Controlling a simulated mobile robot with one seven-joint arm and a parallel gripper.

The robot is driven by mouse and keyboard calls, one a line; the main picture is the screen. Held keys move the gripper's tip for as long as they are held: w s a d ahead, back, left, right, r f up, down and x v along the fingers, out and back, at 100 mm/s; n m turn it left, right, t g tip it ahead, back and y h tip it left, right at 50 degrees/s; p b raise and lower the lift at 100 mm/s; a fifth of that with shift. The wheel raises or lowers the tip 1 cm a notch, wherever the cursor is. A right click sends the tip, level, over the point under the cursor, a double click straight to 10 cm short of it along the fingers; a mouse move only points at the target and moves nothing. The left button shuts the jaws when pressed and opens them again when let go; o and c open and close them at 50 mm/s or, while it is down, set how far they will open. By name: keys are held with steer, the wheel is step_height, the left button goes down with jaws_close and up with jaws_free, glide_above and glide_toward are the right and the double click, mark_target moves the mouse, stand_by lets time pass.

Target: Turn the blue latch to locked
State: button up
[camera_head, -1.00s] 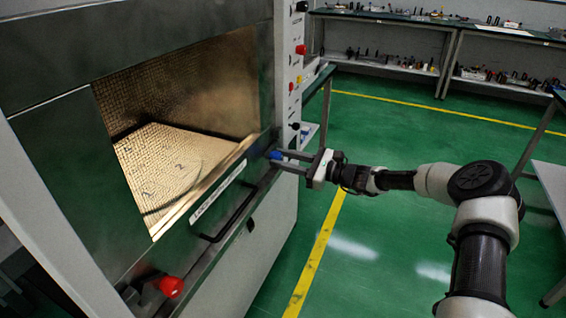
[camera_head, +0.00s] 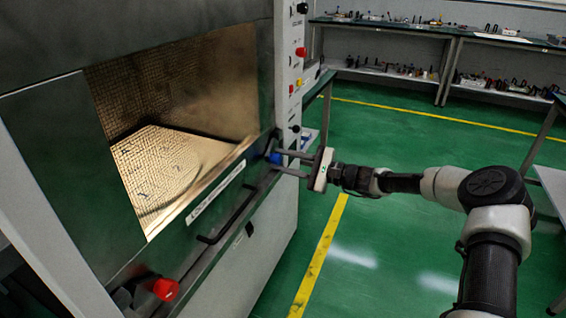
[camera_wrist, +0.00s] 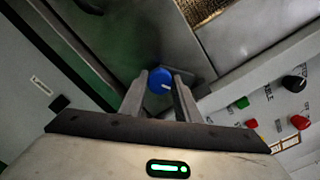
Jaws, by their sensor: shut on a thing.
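The blue latch (camera_head: 275,157) is a round knob at the right end of the machine's front ledge, beside the lit chamber. In the wrist view the blue latch (camera_wrist: 160,80) shows a short white mark on its face, pointing right and slightly up. My gripper (camera_head: 282,164) reaches it from the right, with a finger on each side. In the wrist view my gripper (camera_wrist: 160,82) is shut on the blue latch, one finger at its left and one at its right.
A red knob (camera_head: 166,289) sits at the ledge's lower left. A black bar handle (camera_head: 228,218) runs along the front. A control panel (camera_head: 291,75) with coloured buttons stands right of the chamber. Green floor (camera_head: 400,130) lies open at right; shelves (camera_head: 390,70) stand behind.

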stand_by(0.3)
steer(key=o, duration=1)
steer(key=shift+o, duration=0.2)
steer(key=shift+d, duration=0.1)
steer(key=p+v, duration=0.2)
steer(key=v, duration=1.5)
steer(key=shift+p, duration=0.4)
steer(key=shift+s, duration=0.1)
